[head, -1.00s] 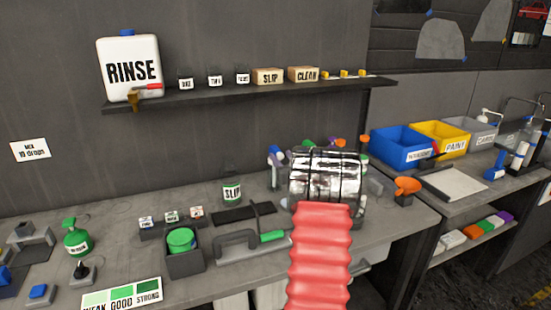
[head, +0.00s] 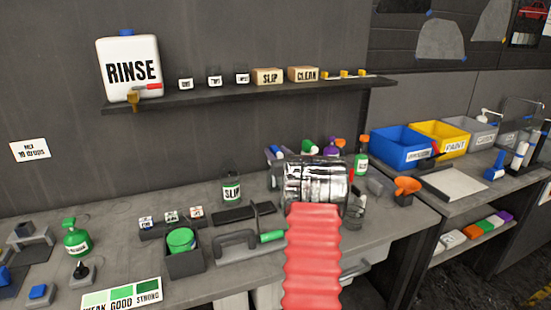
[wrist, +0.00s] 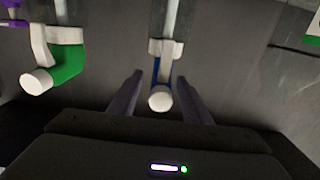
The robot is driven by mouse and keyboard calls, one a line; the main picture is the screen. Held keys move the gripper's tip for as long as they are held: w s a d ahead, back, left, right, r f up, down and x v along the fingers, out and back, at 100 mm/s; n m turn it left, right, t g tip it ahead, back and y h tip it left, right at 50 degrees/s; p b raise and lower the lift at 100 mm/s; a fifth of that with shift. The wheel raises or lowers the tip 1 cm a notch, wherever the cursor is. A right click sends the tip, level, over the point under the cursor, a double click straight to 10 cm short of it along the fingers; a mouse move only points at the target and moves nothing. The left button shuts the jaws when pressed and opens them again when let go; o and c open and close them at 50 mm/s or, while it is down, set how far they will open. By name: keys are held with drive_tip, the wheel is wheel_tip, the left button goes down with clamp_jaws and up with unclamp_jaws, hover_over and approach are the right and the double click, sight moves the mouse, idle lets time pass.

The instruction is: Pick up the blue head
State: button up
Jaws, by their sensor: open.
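The blue head (wrist: 156,72) is a blue spray head with a white nozzle and collar, seen in the wrist view on top of a clear upright tube or neck. My gripper (wrist: 156,92) is open, with one dark finger on each side of the blue head. I see a gap on both sides, so the fingers do not appear to touch it. In the head view my arm's shiny end and red sleeve cover most of the gripper and part of the row of heads at the bench's back.
A green head (wrist: 66,64) with a white nozzle stands left of the blue one in the wrist view, with a purple one (wrist: 10,5) beyond.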

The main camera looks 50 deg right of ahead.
drive_tip(key=shift+c, duration=0.2)
idle(0.4)
clamp_jaws()
idle(0.3)
